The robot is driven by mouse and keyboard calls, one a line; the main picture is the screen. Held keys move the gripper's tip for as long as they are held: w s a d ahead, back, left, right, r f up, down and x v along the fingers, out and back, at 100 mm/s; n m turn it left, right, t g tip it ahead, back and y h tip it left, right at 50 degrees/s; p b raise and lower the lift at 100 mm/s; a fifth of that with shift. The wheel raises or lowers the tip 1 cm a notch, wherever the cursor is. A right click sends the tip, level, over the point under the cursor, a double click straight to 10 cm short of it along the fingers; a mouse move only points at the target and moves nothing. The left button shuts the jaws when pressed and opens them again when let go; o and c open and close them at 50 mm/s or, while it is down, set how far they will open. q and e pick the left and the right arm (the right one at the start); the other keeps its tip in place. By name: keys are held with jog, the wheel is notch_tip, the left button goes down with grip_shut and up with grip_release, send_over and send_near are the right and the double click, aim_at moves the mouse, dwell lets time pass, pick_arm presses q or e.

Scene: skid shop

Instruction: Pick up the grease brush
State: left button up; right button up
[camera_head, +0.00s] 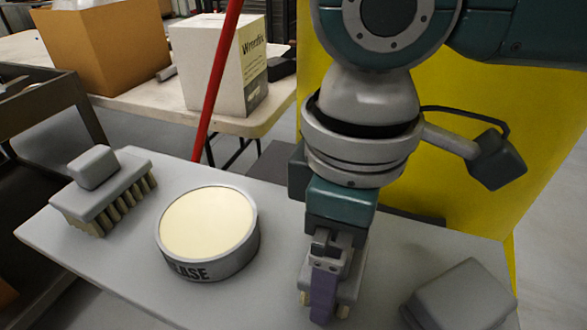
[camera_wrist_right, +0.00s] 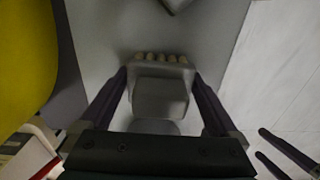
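A small grey brush (camera_wrist_right: 160,95) with a row of cream bristle tips sits between the two purple fingers of my right gripper (camera_wrist_right: 160,75) in the right wrist view. The fingers appear to touch its sides. In the head view my right gripper (camera_head: 322,312) points down over the table, right of the grease tin (camera_head: 208,225). A larger grey brush (camera_head: 105,190) with cream bristles stands left of the tin.
A grey block (camera_head: 462,297) lies right of my right gripper on the grey table (camera_head: 110,265). A red pole (camera_head: 217,80) rises behind the table. A yellow panel (camera_head: 545,120) is behind my arm.

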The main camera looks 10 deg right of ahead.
jog(key=c, duration=1.2)
jog(key=shift+o, duration=0.2)
notch_tip(320, 180, up, 20)
jog(key=p, duration=0.4)
jog(key=o, duration=1.1)
jog(key=c, duration=0.7)
